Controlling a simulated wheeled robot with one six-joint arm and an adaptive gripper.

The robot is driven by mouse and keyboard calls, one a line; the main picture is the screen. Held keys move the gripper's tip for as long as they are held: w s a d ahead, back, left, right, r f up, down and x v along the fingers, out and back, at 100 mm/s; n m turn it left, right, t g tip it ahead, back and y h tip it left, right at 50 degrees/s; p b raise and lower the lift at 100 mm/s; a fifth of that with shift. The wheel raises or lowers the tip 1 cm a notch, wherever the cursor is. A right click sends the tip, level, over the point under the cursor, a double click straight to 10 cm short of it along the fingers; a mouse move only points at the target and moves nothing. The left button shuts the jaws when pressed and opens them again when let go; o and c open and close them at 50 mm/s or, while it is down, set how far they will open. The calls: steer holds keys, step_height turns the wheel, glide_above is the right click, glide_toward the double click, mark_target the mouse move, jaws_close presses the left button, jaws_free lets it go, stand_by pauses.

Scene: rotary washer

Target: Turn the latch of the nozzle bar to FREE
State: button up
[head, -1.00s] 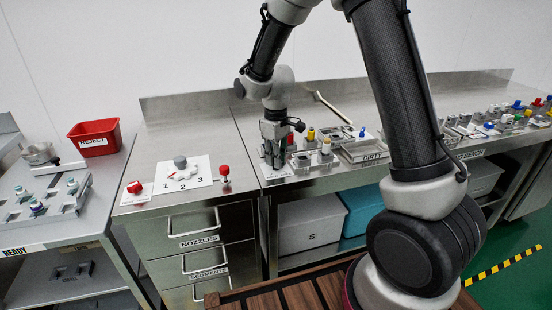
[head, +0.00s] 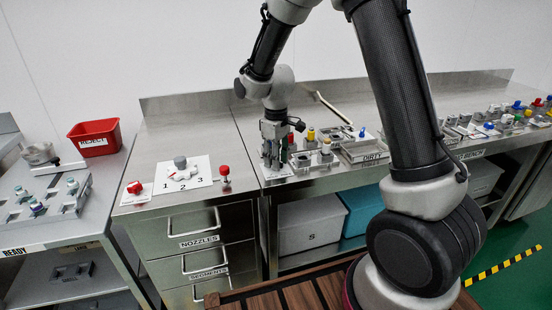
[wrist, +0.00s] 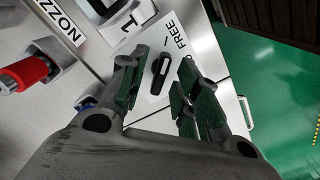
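The latch (wrist: 160,73) is a small black elongated knob on a white plate (wrist: 205,55) in the wrist view. The plate reads FREE, with a short tick mark by the word. The latch's upper end points roughly toward that tick; I cannot tell whether it lines up exactly. My gripper (wrist: 163,66) is open, with one green-padded finger on each side of the latch. A gap shows between the latch and both pads. In the head view my gripper (head: 271,165) is low over the bench's front part and hides the latch. I cannot make out the nozzle bar clearly.
In the head view, small fixtures and a DIRTY tray (head: 368,151) stand right of my gripper. A red reject bin (head: 96,138) is at the left.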

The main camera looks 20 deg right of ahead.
step_height(320, 180, up, 12)
stand_by(0.4)
steer(key=s+d+r+m+t, duration=0.1)
steer(key=s+d+r+m, duration=0.1)
steer(key=s+d, duration=0.3)
steer(key=s+d+r+m+t, duration=0.2)
steer(key=s+d+r+m, duration=0.1)
steer(key=s, duration=0.9)
steer(key=s+d+r+m+t, duration=0.1)
steer(key=s+d+r+m, duration=0.2)
steer(key=s+d, duration=0.3)
steer(key=s+r, duration=0.1)
steer(key=s, duration=0.2)
steer(key=shift+s+d+r, duration=0.25)
steer(key=shift+s+d, duration=0.1)
steer(key=shift+d, duration=0.05)
